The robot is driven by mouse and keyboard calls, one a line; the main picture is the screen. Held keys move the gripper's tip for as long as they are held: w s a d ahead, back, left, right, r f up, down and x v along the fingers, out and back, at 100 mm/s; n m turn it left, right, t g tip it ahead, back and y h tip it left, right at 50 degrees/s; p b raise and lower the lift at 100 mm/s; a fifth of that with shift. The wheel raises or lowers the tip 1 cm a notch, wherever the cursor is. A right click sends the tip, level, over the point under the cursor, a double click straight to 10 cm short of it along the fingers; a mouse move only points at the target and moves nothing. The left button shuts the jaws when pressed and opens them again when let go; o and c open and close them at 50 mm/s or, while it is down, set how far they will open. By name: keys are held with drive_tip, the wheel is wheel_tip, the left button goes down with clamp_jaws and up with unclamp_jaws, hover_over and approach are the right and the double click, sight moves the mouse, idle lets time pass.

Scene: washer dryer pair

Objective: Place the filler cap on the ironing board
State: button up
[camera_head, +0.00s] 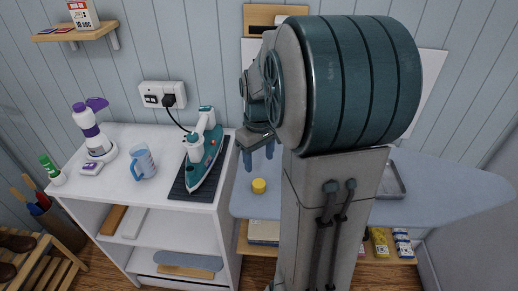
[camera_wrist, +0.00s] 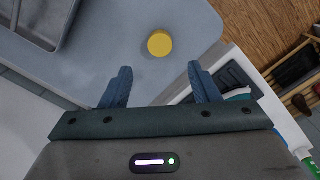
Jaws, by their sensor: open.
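A small round yellow cap (camera_head: 259,186), which looks like the filler cap, rests on the left end of the blue-grey ironing board (camera_head: 440,190). In the wrist view the cap (camera_wrist: 160,43) lies on the board (camera_wrist: 110,45), just beyond the gap between my fingers. My gripper (camera_head: 259,160) is open and empty, with its fingers pointing down close to the cap. In the wrist view my gripper (camera_wrist: 159,70) shows two blue fingers spread apart, with the cap centred ahead and not touched.
A white shelf unit (camera_head: 170,210) stands left of the board. It carries a teal iron (camera_head: 204,155), a blue measuring jug (camera_head: 143,162) and a purple-and-white bottle (camera_head: 92,135). A grey metal tray (camera_head: 393,182) lies on the board, partly behind my arm.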

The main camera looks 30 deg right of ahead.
drive_tip(key=s+a+r+m+t, duration=0.2)
drive_tip(key=s+a+r+t, duration=0.1)
drive_tip(key=s+a, duration=0.9)
drive_tip(key=shift+s+r, duration=0.25)
drive_tip(key=shift+r, duration=0.2)
drive_tip(key=shift+a, duration=0.1)
idle(0.7)
